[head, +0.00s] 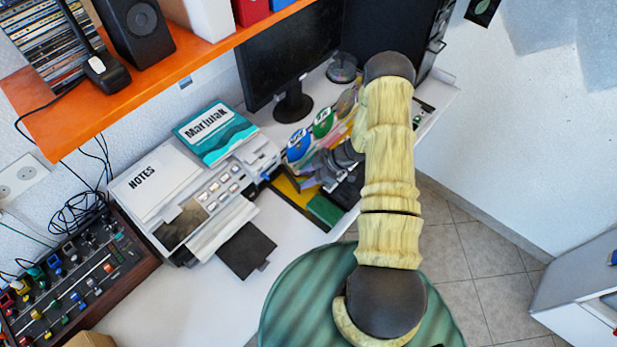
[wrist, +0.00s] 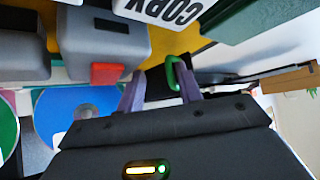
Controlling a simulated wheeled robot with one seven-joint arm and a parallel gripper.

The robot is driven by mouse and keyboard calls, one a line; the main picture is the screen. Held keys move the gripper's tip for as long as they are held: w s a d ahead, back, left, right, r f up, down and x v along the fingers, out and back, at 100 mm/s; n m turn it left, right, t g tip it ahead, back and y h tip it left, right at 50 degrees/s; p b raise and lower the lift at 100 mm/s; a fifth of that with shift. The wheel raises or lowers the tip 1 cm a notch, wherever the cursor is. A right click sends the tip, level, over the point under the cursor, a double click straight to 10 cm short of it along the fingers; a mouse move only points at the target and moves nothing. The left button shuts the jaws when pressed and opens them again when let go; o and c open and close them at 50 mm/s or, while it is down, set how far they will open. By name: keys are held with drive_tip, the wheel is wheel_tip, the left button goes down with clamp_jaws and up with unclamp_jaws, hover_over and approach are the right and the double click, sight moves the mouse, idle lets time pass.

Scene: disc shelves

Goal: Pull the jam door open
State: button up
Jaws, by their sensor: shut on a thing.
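My gripper (wrist: 159,78) reaches in from the bottom of the wrist view, its two purple-grey fingers close about a small dark part. A green loop (wrist: 172,70), which looks like a handle, is at the right finger; whether it is pinched or only touches the finger I cannot tell. The jam door itself I cannot single out with certainty. In the head view my gripper (head: 333,165) is low over the desk beside the yellow panel (head: 290,190), its fingertips too small to make out.
In the wrist view, a grey block with a red button (wrist: 107,74), a COPY label (wrist: 165,10) and a green panel (wrist: 250,18) are close ahead. A printer (head: 215,195) is left in the head view, a monitor (head: 285,50) behind. Orange shelf (head: 190,60) overhangs the desk.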

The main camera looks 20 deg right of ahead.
drive_tip(key=shift+w+d, duration=0.1)
drive_tip(key=shift+w, duration=0.05)
drive_tip(key=shift+d+r, duration=0.4)
drive_tip(key=shift+d, duration=0.05)
drive_tip(key=b+v, duration=0.2)
drive_tip(key=v, duration=1.4)
drive_tip(key=shift+d, duration=0.1)
